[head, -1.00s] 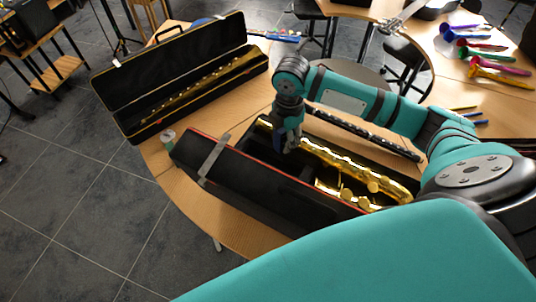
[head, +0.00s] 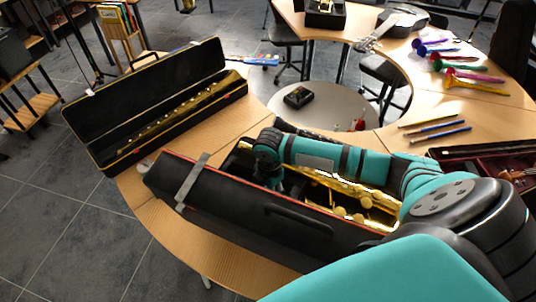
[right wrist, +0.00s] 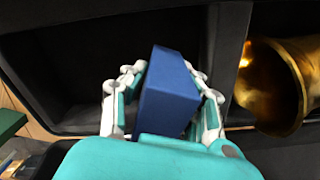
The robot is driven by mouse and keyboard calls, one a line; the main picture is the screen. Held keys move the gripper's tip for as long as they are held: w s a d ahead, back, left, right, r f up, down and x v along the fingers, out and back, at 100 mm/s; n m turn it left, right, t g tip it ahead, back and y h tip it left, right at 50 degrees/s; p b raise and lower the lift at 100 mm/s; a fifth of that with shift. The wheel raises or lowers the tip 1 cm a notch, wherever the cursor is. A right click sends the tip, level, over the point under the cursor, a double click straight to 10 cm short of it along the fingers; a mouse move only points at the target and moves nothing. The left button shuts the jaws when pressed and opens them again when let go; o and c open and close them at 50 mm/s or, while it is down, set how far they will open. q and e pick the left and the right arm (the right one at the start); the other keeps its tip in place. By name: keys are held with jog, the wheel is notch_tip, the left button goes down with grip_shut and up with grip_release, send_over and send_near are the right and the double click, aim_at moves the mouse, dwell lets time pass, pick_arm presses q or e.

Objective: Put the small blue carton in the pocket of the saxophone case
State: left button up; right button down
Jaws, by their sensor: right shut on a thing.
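The small blue carton (right wrist: 170,90) is gripped between the fingers of my right gripper (right wrist: 166,80) in the right wrist view. It is held tilted over a dark, empty-looking pocket (right wrist: 75,65) of the black saxophone case, beside a gold saxophone bell (right wrist: 277,88). I cannot tell whether the carton touches the pocket floor. In the head view my right gripper (head: 268,181) reaches down into the saxophone case (head: 240,212), at its left end. The case's near wall hides the carton there. The gold saxophone (head: 345,190) lies in the case to the right. My left gripper is not in view.
An open case with a long gold instrument (head: 190,105) stands on the table to the left. A round table (head: 325,105) with a small black box is behind. Coloured horns (head: 470,85) and pencils (head: 435,128) lie on the right-hand table. A red-lined case (head: 490,160) is at right.

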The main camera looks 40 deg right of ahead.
jog(key=shift+f, duration=1.6)
jog(key=shift+f, duration=0.15)
jog(key=c, duration=1)
grip_release()
notch_tip(320, 180, up, 12)
jog(key=shift+r+b, duration=0.2)
jog(key=shift+b, duration=0.2)
